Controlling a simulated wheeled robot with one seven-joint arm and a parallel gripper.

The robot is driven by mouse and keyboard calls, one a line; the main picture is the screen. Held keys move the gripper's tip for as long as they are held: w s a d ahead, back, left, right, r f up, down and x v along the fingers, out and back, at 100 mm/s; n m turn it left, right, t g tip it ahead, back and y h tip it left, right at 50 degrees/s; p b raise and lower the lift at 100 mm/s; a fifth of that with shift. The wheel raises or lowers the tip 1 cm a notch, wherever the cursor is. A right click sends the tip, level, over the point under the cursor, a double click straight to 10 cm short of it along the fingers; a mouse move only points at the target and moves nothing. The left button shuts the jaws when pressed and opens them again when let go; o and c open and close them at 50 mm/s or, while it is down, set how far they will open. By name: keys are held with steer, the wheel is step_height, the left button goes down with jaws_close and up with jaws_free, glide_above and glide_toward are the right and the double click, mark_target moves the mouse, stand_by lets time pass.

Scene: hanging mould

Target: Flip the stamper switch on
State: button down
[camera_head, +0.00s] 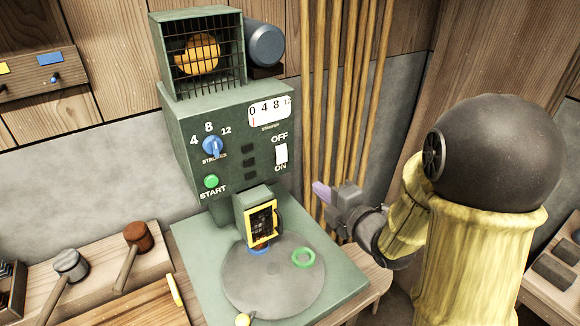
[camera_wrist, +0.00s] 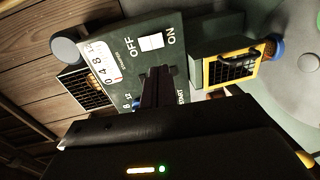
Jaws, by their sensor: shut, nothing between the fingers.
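The white stamper switch (camera_head: 281,153) sits on the front panel of the green machine (camera_head: 240,126), between the label OFF above and ON below. In the wrist view the switch (camera_wrist: 151,42) lies beyond my fingertips, with OFF to its left and ON to its right. I cannot tell which way it is tipped. My gripper (camera_head: 321,191) is shut and empty. In the head view it is right of the panel and lower than the switch, apart from it. In the wrist view its dark fingers (camera_wrist: 156,86) point toward the panel and hide part of it.
A blue dial (camera_head: 212,146) and green START button (camera_head: 211,181) are on the panel's left. A yellow-framed stamper head (camera_head: 262,222) juts out over a round grey plate (camera_head: 274,275) bearing a green ring (camera_head: 303,257). Vertical wooden poles (camera_head: 335,90) stand behind, right of the machine.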

mark_target(284, 161)
steer(key=p+x, duration=0.5)
steer(key=x, duration=0.8)
steer(key=shift+w+a, duration=0.1)
steer(key=shift+a, duration=0.05)
steer(key=shift+w+a, duration=0.15)
steer(key=shift+w, duration=0.1)
steer(key=shift+f, duration=0.2)
steer(key=shift+w+a+f+b, duration=0.1)
steer(key=shift+w+f+b, duration=0.1)
steer(key=shift+b, duration=0.95)
steer(key=shift+r+p, duration=0.3)
steer(key=shift+p, duration=0.05)
steer(key=shift+s+f, duration=0.1)
steer(key=shift+s, duration=0.05)
